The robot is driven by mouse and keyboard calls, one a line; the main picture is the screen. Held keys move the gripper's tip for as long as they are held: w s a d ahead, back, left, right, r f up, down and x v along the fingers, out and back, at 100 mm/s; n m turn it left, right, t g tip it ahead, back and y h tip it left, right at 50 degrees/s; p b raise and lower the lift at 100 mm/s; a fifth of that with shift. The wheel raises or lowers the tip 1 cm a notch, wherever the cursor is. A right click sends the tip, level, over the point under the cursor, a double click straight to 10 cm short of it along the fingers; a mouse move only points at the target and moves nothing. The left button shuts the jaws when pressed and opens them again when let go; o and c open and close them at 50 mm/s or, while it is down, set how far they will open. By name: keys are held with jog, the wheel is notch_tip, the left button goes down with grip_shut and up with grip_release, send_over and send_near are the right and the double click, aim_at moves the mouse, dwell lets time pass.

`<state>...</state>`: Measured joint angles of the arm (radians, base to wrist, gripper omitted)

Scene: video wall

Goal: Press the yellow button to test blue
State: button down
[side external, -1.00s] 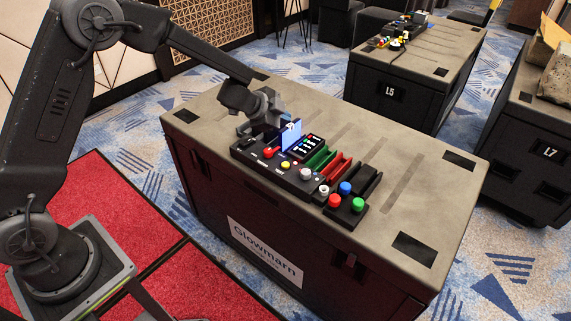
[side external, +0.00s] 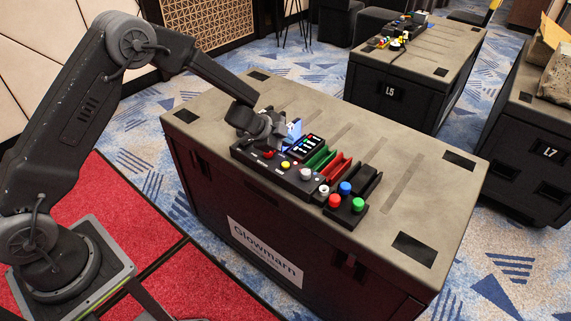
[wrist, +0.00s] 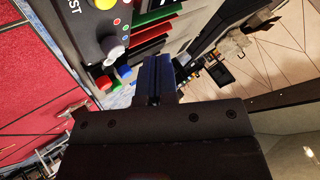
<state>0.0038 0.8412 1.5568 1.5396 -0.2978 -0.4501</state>
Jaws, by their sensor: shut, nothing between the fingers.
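The yellow button (side external: 285,165) sits on the front of a black control panel (side external: 262,166), between a red button (side external: 268,154) and a pale knob (side external: 305,174). In the wrist view the yellow button (wrist: 104,3) is cut by the top edge, near part of a TEST label. My gripper (side external: 276,138) is shut and empty, above the panel's left part and apart from the yellow button, which lies right and nearer the camera. Its fingers (wrist: 153,80) point up in the wrist view. A small blue-lit screen (side external: 294,132) stands behind the gripper, partly hidden by it.
The case top (side external: 430,180) is clear to the right.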

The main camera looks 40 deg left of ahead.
aim_at(285, 166)
jog(key=shift+f, duration=2.75)
jog(key=shift+f, duration=0.15)
jog(key=shift+f, duration=0.3)
jog(key=shift+f, duration=0.45)
dwell(0.6)
jog(key=shift+r, duration=0.9)
jog(key=shift+r, duration=0.1)
jog(key=shift+r, duration=2.4)
jog(key=shift+r, duration=0.1)
